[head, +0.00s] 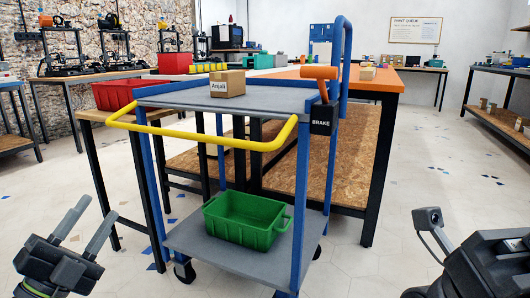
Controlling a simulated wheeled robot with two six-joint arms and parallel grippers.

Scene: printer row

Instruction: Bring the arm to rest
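My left gripper (84,229) is at the lower left of the head view, in front of the cart. Its two grey fingers stand apart, with nothing between them. My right arm shows at the lower right edge of the view; its fingertips are outside the picture or hidden, so I cannot see its gripper's opening. Both arms are apart from the cart (172,96), which stands in the middle with a yellow handle (205,136) toward me.
A small box labelled "Anjali" (227,84) sits on the cart's top shelf. A green crate (247,220) sits on its lower shelf. An orange brake lever (319,73) is at the cart's right. Workbenches with printers (65,50) line the back left. Floor at right is clear.

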